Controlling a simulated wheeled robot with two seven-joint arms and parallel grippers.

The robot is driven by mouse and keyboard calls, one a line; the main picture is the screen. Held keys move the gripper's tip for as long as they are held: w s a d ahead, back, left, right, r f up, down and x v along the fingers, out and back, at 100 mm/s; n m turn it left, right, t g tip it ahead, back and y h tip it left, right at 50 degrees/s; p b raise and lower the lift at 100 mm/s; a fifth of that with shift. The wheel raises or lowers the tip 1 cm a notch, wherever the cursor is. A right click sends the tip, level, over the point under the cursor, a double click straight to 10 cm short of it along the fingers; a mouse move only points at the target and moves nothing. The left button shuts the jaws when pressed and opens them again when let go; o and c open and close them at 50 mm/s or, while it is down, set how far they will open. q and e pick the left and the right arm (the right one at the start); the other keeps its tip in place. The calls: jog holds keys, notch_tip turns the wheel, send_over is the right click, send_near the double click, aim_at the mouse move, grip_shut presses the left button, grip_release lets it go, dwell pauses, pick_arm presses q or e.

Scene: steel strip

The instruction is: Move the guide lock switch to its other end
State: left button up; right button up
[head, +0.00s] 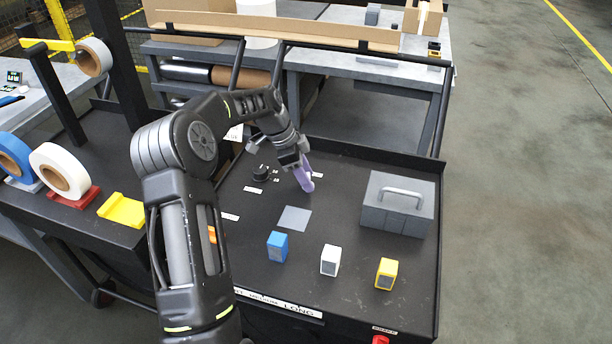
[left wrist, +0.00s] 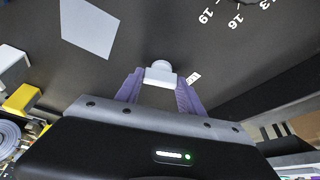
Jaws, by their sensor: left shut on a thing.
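My left gripper (head: 304,180) reaches down to the black panel, its purple fingers at the panel surface behind the grey square plate. In the left wrist view the two purple fingers (left wrist: 160,88) stand on either side of a small pale switch (left wrist: 160,73) with a rounded end, and are shut on it. I take this to be the guide lock switch. In the head view the fingers hide it. A small white label (left wrist: 193,77) lies beside it. Which end the switch is at cannot be told. My right gripper is not in view.
A black knob (head: 262,173) with dial marks is left of the gripper. The grey plate (head: 294,218), blue block (head: 277,246), white block (head: 330,260) and yellow block (head: 386,273) are nearer. A grey box with a handle (head: 398,205) stands to the right. A raised rim borders the panel.

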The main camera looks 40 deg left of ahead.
pick_arm(q)
jog(key=o, duration=1.4)
jog(key=shift+c, duration=0.2)
jog(key=v, duration=0.7)
jog(key=shift+a+r+b, duration=0.2)
jog(key=shift+r+b, duration=0.15)
jog(key=shift+s, duration=0.15)
